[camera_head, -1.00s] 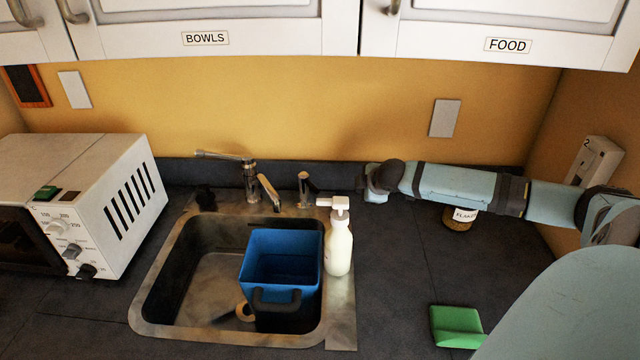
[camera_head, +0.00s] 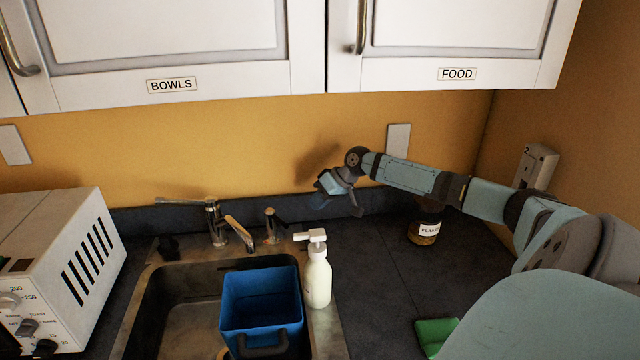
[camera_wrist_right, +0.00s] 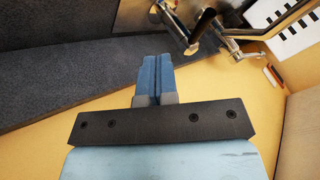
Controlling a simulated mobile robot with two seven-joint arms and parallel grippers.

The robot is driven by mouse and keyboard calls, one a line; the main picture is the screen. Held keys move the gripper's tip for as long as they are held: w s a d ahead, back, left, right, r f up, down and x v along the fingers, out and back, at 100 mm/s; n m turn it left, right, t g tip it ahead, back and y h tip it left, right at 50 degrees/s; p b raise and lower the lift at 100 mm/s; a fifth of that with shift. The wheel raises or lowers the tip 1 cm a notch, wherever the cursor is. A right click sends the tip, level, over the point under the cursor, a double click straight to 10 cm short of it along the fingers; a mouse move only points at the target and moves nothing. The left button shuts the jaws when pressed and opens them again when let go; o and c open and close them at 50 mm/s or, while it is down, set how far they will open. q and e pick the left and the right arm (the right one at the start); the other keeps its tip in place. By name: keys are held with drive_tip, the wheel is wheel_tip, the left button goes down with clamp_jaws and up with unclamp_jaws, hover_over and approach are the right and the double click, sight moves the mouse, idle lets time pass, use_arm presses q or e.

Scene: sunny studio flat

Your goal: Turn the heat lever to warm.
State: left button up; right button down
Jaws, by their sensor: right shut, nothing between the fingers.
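A metal tap (camera_head: 217,222) stands behind the sink, with a long thin arm pointing left and a spout angled to the front right. A short metal post with a small lever (camera_head: 271,225) stands just right of it. No marking shows which part is the heat lever. My right gripper (camera_head: 322,199) hangs behind the soap bottle, to the right of and above the short post, apart from it. In the right wrist view its fingers (camera_wrist_right: 155,62) are shut together and empty. The tap metalwork shows there too (camera_wrist_right: 192,32), beyond the fingertips. My left gripper is out of view.
A white soap bottle (camera_head: 317,278) stands at the sink's right rim (camera_head: 330,330). A blue bin (camera_head: 262,303) is in the sink. A white oven (camera_head: 60,260) is at left; a jar (camera_head: 424,230) and green sponge (camera_head: 434,334) are at right. Cupboards (camera_head: 440,45) hang above.

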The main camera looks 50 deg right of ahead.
sight(278, 220)
use_arm(q)
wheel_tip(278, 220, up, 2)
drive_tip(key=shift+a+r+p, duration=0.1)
drive_tip(key=shift+p, duration=0.85)
use_arm(e)
drive_tip(key=w+a+f, duration=0.3)
drive_tip(key=a, duration=0.3)
drive_tip(key=shift+w+a+f, duration=0.2)
drive_tip(key=shift+w+f, duration=0.1)
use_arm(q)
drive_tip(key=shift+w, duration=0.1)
